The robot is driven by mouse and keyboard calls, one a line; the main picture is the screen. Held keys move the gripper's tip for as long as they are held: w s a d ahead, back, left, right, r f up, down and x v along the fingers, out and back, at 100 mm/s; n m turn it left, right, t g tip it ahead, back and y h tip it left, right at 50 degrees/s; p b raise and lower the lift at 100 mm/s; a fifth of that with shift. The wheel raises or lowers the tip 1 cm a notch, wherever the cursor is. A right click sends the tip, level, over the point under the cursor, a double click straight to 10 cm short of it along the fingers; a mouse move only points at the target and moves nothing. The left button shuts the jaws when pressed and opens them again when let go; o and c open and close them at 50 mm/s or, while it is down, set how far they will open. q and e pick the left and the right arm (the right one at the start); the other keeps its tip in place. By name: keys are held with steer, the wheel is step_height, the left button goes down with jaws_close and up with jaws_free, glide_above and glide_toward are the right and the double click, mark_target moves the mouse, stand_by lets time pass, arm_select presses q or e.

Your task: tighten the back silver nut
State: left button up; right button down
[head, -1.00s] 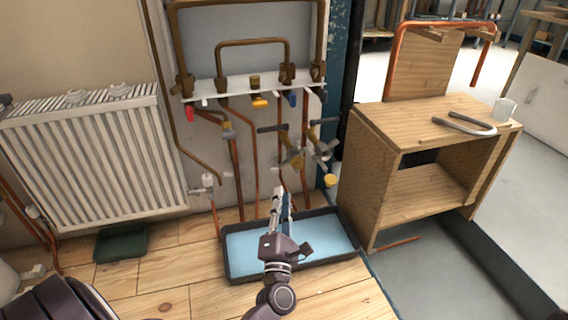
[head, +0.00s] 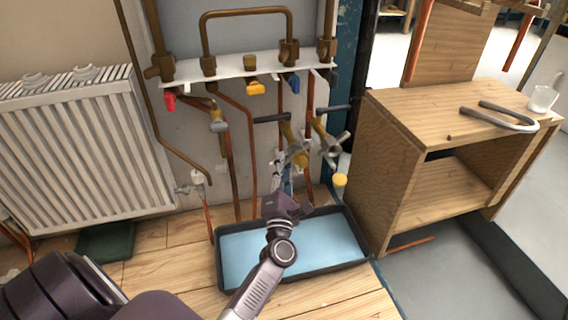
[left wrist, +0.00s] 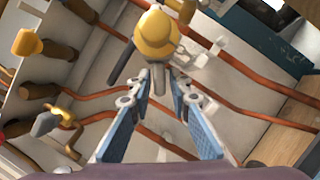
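Two brass valves with silver parts stand side by side on the copper pipes in the head view. One silver wing-shaped piece (head: 334,150) is on the right; another silver piece (head: 299,154) is on the left, just beyond my left gripper (head: 284,172). I cannot tell which one is the back silver nut. In the left wrist view, the left gripper (left wrist: 158,92) is open, its blue-padded fingers apart. A brass valve body (left wrist: 157,36) with a grey metal stem (left wrist: 158,80) is ahead between the fingertips; contact is unclear. The right gripper is not in view.
A black tray with a blue bottom (head: 245,257) lies on the floor below. A white radiator (head: 85,150) is on the left. Copper pipes (head: 238,170) crowd the wall.

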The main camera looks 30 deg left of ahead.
arm_select(q)
steer(key=shift+w+a+r, duration=0.1)
steer(key=shift+w+a, duration=0.25)
steer(key=shift+w, duration=0.2)
jaws_close()
